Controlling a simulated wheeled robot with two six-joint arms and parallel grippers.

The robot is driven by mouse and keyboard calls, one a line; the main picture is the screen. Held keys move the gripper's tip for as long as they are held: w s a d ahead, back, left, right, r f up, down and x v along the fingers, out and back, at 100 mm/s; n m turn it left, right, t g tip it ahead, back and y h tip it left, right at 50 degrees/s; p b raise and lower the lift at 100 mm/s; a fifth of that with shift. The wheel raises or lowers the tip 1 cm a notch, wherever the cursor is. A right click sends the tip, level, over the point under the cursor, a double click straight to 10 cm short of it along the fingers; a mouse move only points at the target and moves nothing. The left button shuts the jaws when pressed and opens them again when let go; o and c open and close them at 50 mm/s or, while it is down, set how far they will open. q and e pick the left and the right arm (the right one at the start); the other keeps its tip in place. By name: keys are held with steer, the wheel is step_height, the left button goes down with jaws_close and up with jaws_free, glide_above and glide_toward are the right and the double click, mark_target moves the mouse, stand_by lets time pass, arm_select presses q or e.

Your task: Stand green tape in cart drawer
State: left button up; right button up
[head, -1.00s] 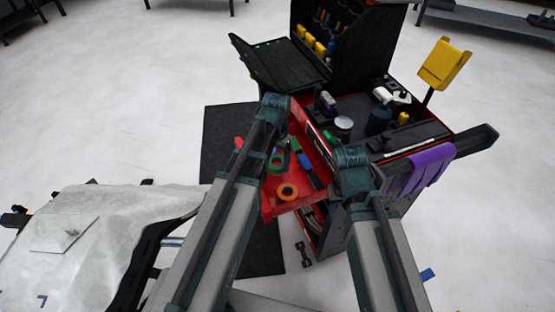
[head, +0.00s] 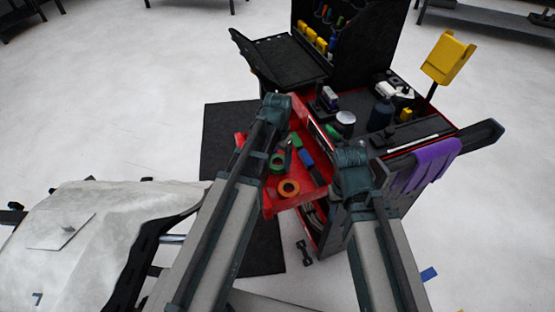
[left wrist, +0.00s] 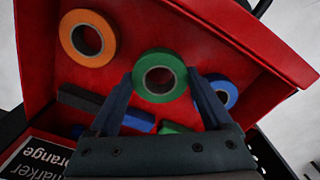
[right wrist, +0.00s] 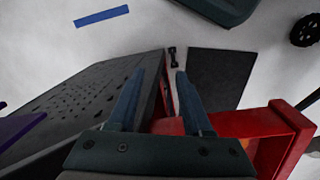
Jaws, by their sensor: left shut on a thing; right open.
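The green tape roll (left wrist: 160,76) is between the fingers of my left gripper (left wrist: 162,90), which is shut on it. Its round face and hole turn toward the left wrist camera. It also shows in the head view (head: 277,163), over the open red drawer (head: 314,192) of the cart. I cannot tell whether it touches the drawer floor. An orange tape roll (left wrist: 87,38) lies flat in the drawer, and a blue roll (left wrist: 222,92) is partly hidden behind a finger. My right gripper (right wrist: 160,76) is open and empty, outside the drawer beside the cart.
Dark bar-like items and another green item (left wrist: 176,128) lie in the drawer. The cart top (head: 360,115) holds cans and bottles. A purple cloth (head: 425,168) hangs on the cart's side bar. A pale covered panel (head: 100,225) stands at left.

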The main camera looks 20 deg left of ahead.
arm_select(q)
steer(key=shift+f+b, duration=0.65)
steer(key=shift+f, duration=0.05)
stand_by(0.5)
steer(key=o, duration=1.1)
steer(key=shift+o, duration=0.2)
steer(key=shift+r, duration=0.1)
step_height(320, 180, up, 14)
steer(key=p, duration=1.4)
steer(key=shift+f, duration=0.2)
steer(key=s+d+y, duration=0.1)
steer(key=s+d, duration=0.9)
steer(key=s, duration=0.4)
steer(key=shift+s+r+n, duration=0.15)
steer(key=shift+r+n, duration=0.15)
steer(key=shift+r, duration=0.05)
